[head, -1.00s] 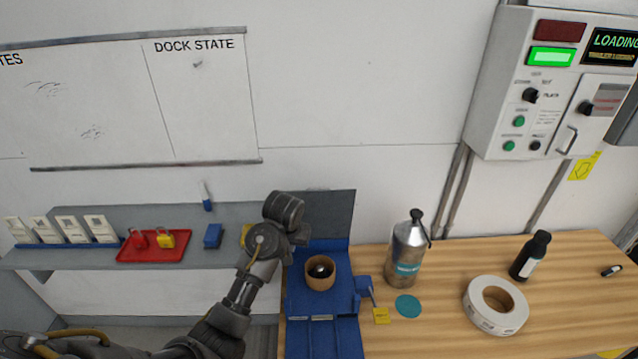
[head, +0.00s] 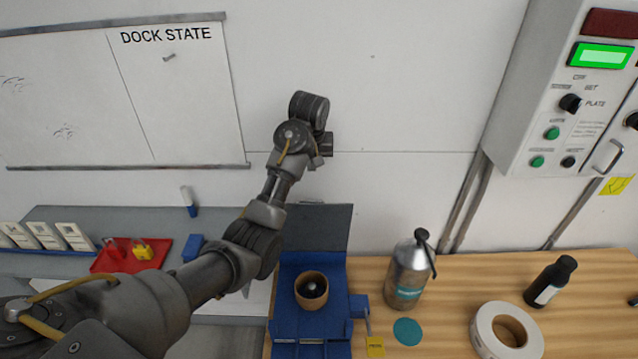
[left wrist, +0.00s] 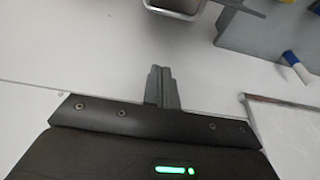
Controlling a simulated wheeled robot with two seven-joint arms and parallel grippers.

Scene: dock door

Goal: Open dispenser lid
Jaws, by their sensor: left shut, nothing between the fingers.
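The blue dispenser (head: 312,262) stands on the left end of the wooden table in the head view. A brown ring-shaped roll (head: 311,291) with a dark round centre sits exposed in it. A dark grey panel (head: 330,224) rises at its back edge and looks like the lid, raised. My left gripper (head: 319,160) is above and behind the dispenser, in front of the wall, touching nothing that I can see. Its fingers are mostly hidden in the head view. In the left wrist view the fingers (left wrist: 161,87) are together and empty. My right gripper is out of view.
A metal bottle (head: 410,270), teal disc (head: 407,331), white tape roll (head: 506,332) and black bottle (head: 550,281) are right of the dispenser. A grey shelf (head: 90,217) holds a red tray (head: 100,264). A control box (head: 550,90) hangs at right.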

